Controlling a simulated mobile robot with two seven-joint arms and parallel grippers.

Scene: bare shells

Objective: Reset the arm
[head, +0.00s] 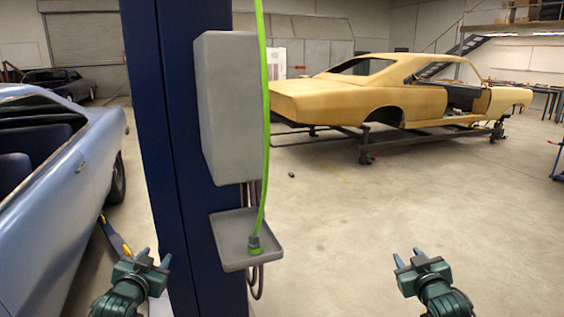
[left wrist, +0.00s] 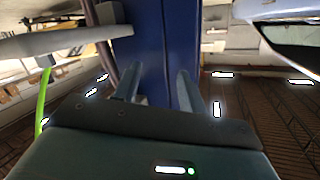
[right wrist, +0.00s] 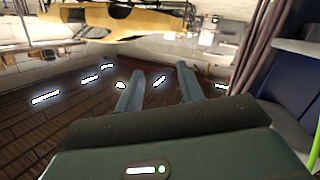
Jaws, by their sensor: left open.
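My left gripper (head: 151,262) is at the lower left of the head view, in front of the blue post (head: 172,130). Its fingers are apart with nothing between them, and they also show in the left wrist view (left wrist: 157,90). My right gripper (head: 408,257) is at the lower right of the head view, over bare floor. In the right wrist view (right wrist: 158,85) its two fingers stand apart with nothing between them.
A grey box (head: 228,105) and a small grey tray (head: 232,232) are on the post. A green hose (head: 265,120) hangs to the tray. A blue car (head: 70,190) stands left; a tan car shell (head: 375,97) sits behind.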

